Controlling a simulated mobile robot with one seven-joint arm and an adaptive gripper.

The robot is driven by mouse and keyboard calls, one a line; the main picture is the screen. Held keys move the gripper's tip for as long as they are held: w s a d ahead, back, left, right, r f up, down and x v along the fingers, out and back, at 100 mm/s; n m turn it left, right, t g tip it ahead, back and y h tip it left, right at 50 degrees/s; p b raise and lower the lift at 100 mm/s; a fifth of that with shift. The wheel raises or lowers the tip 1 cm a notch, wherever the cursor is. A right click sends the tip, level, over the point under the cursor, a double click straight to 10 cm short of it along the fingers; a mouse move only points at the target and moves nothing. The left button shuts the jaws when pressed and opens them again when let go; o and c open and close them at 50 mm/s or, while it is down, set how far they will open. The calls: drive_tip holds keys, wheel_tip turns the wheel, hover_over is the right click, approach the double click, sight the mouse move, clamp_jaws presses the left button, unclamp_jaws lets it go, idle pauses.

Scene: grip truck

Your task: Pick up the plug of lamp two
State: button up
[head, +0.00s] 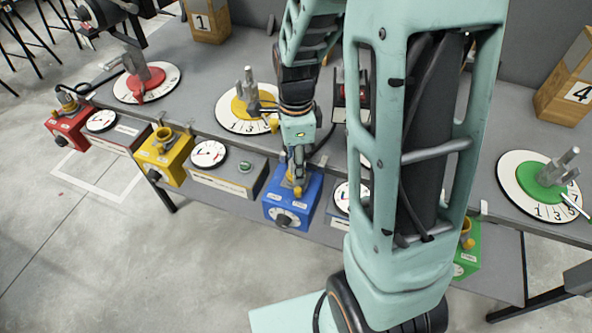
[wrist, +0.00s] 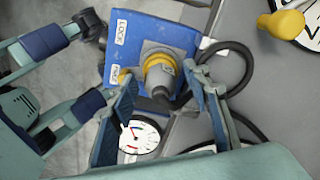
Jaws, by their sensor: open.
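My gripper (head: 297,172) is over the blue box (head: 288,208) at the bench's front edge. In the wrist view, my gripper (wrist: 161,76) is open, with one finger on each side of a grey and yellow plug (wrist: 160,72). The plug sits upright in the socket of the blue box (wrist: 186,38), and a black cable (wrist: 246,62) loops from it to the right. I cannot tell whether the fingers touch the plug. No label in view shows which lamp this plug belongs to. In the head view my gripper mostly hides the plug.
A red box (head: 67,130), a yellow box (head: 160,160) and a green box (head: 466,258) line the front edge. Behind them are red (head: 145,88), yellow (head: 240,105) and green (head: 540,185) dials. Wooden blocks marked 1 (head: 207,20) and 4 (head: 568,95) stand farther back.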

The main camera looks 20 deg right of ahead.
clamp_jaws()
drive_tip(key=shift+r, duration=0.15)
